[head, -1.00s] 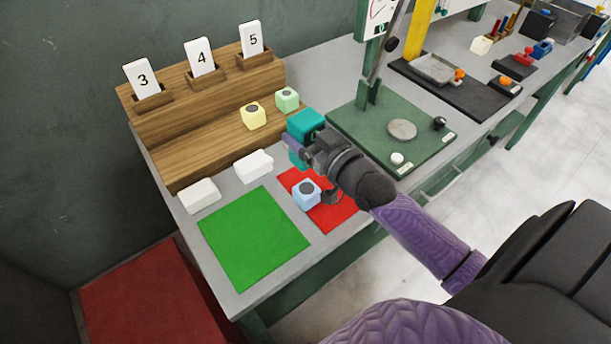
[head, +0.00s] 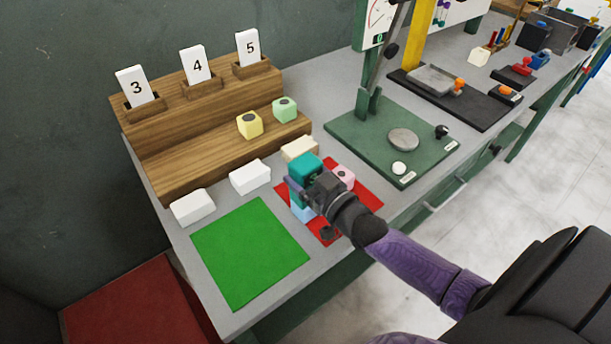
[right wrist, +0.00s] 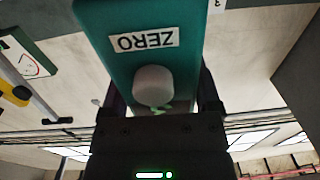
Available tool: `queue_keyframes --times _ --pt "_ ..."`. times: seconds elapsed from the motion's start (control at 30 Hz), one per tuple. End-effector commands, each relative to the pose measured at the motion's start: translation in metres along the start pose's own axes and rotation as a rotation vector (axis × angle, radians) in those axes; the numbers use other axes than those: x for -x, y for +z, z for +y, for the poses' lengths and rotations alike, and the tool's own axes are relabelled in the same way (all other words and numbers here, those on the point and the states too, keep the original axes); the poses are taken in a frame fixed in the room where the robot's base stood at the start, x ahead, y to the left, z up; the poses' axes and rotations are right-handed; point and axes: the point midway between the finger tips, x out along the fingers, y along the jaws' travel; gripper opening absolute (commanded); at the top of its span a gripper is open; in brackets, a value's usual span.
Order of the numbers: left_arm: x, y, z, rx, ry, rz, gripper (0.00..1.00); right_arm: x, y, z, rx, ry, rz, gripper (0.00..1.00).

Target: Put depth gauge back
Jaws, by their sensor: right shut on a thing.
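The depth gauge is a teal block-like tool (head: 305,167) with a ZERO label and a pale round button, which also show in the right wrist view (right wrist: 110,62). My right gripper (head: 301,186) is shut on it and holds it over the red mat (head: 369,196). A light blue foam cube (head: 302,213) is right below the gauge, partly hidden by it and the gripper; I cannot tell whether they touch. A pink cube (head: 343,172) sits just right of the gripper on the mat. My left gripper is not in view.
A wooden step rack (head: 180,160) holds cards 3, 4, 5 and yellow (head: 249,124) and green (head: 284,109) cubes. White blocks (head: 249,177) and a cream block (head: 300,148) line its front. The green mat (head: 249,251) is bare. A green press base (head: 365,135) stands right.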

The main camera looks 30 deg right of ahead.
Motion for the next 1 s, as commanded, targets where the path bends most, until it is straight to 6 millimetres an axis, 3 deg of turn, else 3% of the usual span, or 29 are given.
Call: queue_keyframes --times 0.13,0.17,0.23,0.53,1.0 --pt "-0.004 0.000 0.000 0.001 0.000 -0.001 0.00 0.000 0.004 0.000 -0.001 0.000 0.001 0.01" --pt "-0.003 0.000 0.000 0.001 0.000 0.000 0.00 0.000 0.003 0.000 -0.001 0.000 0.000 0.87" --pt "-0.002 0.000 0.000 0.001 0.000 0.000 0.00 0.000 0.003 0.000 -0.001 0.000 0.000 1.00" --pt "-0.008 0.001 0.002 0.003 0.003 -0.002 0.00 0.001 0.006 0.000 0.000 0.000 -0.001 1.00" --pt "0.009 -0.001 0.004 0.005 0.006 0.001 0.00 0.090 0.012 0.004 0.000 0.000 -0.003 1.00"
